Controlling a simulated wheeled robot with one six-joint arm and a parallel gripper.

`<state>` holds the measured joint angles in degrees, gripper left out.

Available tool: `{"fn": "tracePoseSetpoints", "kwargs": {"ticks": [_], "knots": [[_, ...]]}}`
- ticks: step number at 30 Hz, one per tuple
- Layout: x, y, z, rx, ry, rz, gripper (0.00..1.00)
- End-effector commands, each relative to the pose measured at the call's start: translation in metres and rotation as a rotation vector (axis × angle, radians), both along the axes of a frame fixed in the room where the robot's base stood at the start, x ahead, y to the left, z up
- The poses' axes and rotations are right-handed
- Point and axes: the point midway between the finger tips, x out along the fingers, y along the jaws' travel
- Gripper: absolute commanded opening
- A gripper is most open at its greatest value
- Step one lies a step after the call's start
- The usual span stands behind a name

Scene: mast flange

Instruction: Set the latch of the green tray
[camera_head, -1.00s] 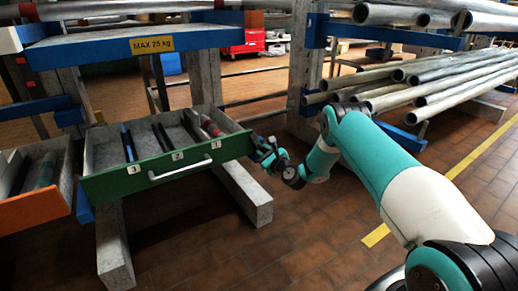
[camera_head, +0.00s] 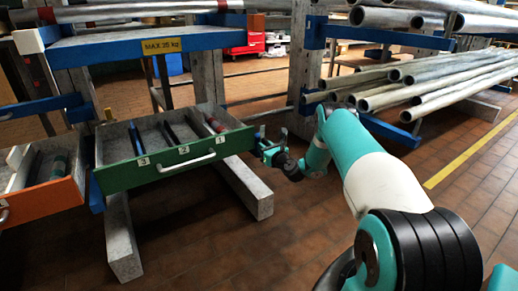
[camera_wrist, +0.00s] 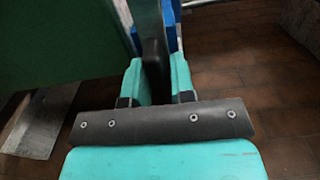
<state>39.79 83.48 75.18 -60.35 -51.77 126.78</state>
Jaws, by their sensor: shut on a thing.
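The green tray (camera_head: 130,178) stands out from the rack, its front bearing a pale handle (camera_head: 187,162) and labels 3, 2, 1. Inside are dark bars and a red cylinder (camera_head: 214,123) at the right. My gripper (camera_head: 266,146) is at the right end of the tray front. In the wrist view, my gripper (camera_wrist: 155,82) is shut on a dark upright piece, which I take to be the latch (camera_wrist: 154,55). The green panel (camera_wrist: 55,40) is just left of it. The latch's far end and seat are not clear.
An orange tray (camera_head: 40,204) is at the left. A blue shelf (camera_head: 130,40) marked MAX 25 kg is above. Metal pipes (camera_head: 440,85) lie on the rack at the right. A concrete foot (camera_head: 250,195) runs below the tray. The tiled floor in front is clear.

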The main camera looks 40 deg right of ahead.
Motion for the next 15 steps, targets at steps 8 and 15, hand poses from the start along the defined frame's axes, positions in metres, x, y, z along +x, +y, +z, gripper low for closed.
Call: {"fn": "tracePoseSetpoints", "kwargs": {"ticks": [8,15], "knots": [[-0.0023,-0.0015,-0.0046,0.004,0.008,-0.005,0.00],[-0.0005,0.0008,-0.0025,0.002,0.004,-0.001,0.40]]}}
